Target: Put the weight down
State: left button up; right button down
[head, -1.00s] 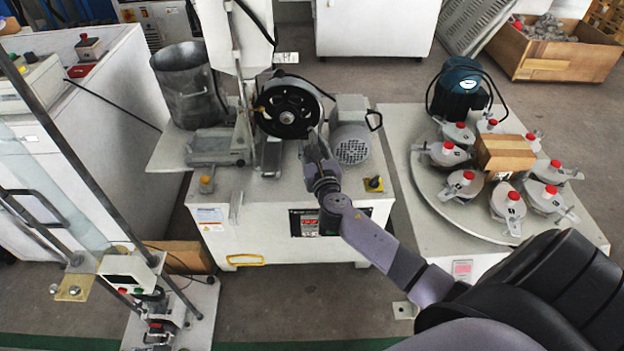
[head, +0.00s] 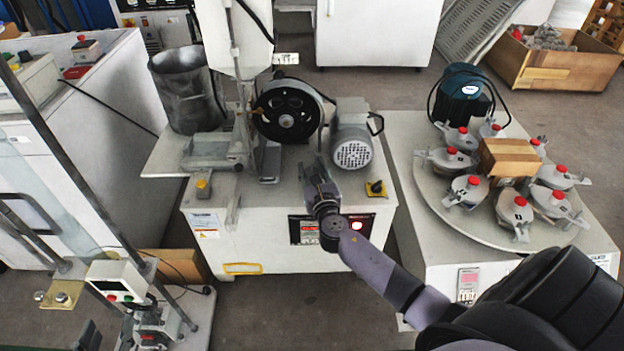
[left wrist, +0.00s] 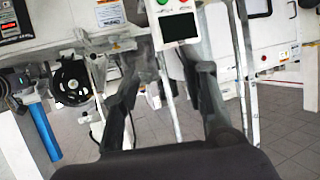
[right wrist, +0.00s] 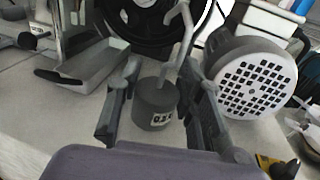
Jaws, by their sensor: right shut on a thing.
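The weight (right wrist: 153,108) is a small dark grey cylinder with a white label and a thin upright rod. It shows in the right wrist view between the fingers of my right gripper (right wrist: 162,72), which is shut on it. In the head view my right gripper (head: 318,168) is over the front of the white machine top, before the black wheel (head: 287,112); the weight is not clearly visible there. I cannot tell whether its base touches the surface. My left gripper (left wrist: 163,75) is open and empty, its fingers apart before the small control box (left wrist: 178,25).
A grey motor (head: 352,140) stands right of the wheel, with a yellow switch (head: 376,188) near the front edge. A metal tray (right wrist: 95,68) lies left of the weight. The round table (head: 440,205) at right carries several red-capped containers. Bare machine top lies in front.

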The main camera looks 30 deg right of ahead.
notch_tip(320, 180, down, 3)
jog(key=shift+r+b, duration=0.1)
jog(key=shift+b, duration=0.75)
pick_arm(q)
notch_tip(320, 180, up, 9)
jog(key=w+d+t+h, duration=0.1)
jog(key=w+d+t, duration=0.1)
jog(key=t, duration=0.3)
jog(key=shift+w+f+h, duration=0.2)
jog(key=shift+h, duration=0.2)
pick_arm(e)
jog(key=c, duration=1.1)
grip_release()
pick_arm(q)
jog(key=shift+r, duration=0.2)
